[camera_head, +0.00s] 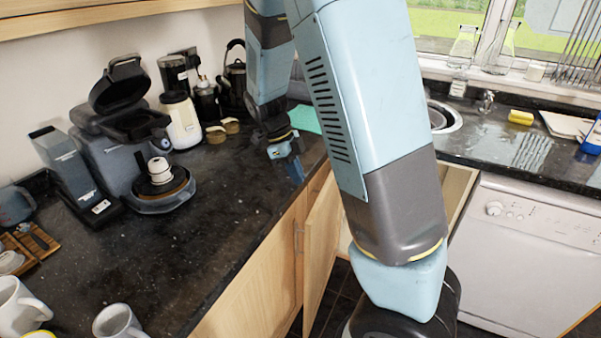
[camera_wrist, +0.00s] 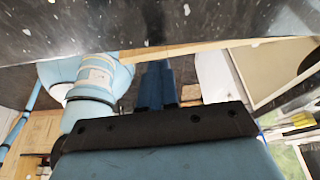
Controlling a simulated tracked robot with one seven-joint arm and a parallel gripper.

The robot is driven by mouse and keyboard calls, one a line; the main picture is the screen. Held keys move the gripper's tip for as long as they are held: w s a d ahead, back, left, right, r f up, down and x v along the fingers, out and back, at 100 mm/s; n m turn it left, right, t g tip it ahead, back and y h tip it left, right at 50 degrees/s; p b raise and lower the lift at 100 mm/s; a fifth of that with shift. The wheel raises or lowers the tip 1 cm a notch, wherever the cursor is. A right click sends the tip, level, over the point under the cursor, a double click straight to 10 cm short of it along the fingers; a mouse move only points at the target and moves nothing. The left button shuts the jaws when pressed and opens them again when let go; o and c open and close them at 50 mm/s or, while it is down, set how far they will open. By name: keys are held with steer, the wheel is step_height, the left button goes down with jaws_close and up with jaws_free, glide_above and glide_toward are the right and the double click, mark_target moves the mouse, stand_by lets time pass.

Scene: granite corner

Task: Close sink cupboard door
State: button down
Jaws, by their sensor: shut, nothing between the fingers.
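A light wood cupboard door (camera_head: 321,245) stands open below the dark granite counter's corner, in front of the left-hand cabinets. Another pale wood panel (camera_head: 458,190) shows to the right of my arm, beside the dishwasher; my arm hides much of the opening between them. The sink (camera_head: 442,116) is set in the counter above. My gripper (camera_head: 294,170) is over the left counter's edge near the corner, apart from the door as far as I can tell. Its dark blue fingers (camera_wrist: 155,82) are shut and empty in the wrist view.
A white dishwasher (camera_head: 530,250) is at the right. Dark floor tiles (camera_head: 336,300) show beside the open door.

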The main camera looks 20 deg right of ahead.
steer(key=x, duration=0.7)
steer(key=shift+f, duration=0.1)
